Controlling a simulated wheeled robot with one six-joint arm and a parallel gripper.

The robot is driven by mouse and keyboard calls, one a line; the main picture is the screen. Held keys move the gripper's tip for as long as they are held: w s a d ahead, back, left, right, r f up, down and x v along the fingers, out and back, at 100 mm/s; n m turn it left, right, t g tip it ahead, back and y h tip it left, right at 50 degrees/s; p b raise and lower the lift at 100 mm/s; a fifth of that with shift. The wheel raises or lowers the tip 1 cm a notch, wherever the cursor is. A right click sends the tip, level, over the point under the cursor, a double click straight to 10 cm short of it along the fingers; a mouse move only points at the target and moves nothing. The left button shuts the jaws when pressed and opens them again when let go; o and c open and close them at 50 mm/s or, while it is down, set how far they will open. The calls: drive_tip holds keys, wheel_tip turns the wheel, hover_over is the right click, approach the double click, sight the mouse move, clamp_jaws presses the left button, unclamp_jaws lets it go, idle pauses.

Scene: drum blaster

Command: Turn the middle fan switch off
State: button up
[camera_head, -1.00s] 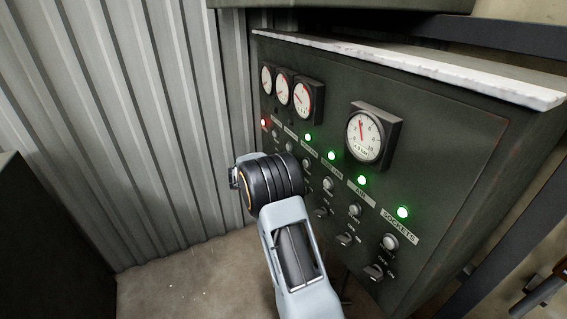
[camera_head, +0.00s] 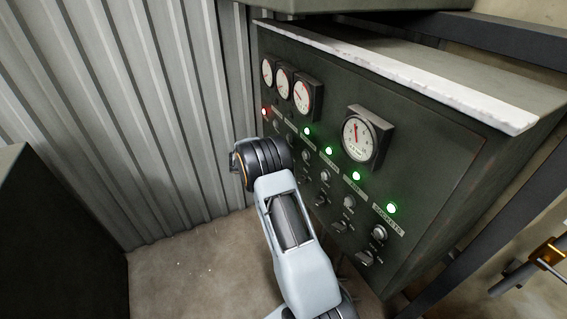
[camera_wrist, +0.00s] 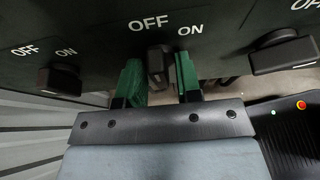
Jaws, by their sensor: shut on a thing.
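In the wrist view, my gripper (camera_wrist: 158,62) has its two green fingers on either side of a black switch knob (camera_wrist: 157,66) and is shut on it. The knob stands roughly upright in the picture, below and between its OFF and ON marks. I cannot read which fan it belongs to. In the head view my arm hides the gripper and this knob. The control panel (camera_head: 430,150) is dark green, with a row of switches along its lower part.
Green lamps (camera_head: 356,176) and one red lamp (camera_head: 265,112) are lit. A corrugated wall (camera_head: 110,110) stands left of the panel.

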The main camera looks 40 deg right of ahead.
drive_tip(key=o, duration=0.6)
drive_tip(key=v, duration=1.3)
drive_tip(key=shift+a, duration=0.35)
drive_tip(key=shift+w+r, duration=0.1)
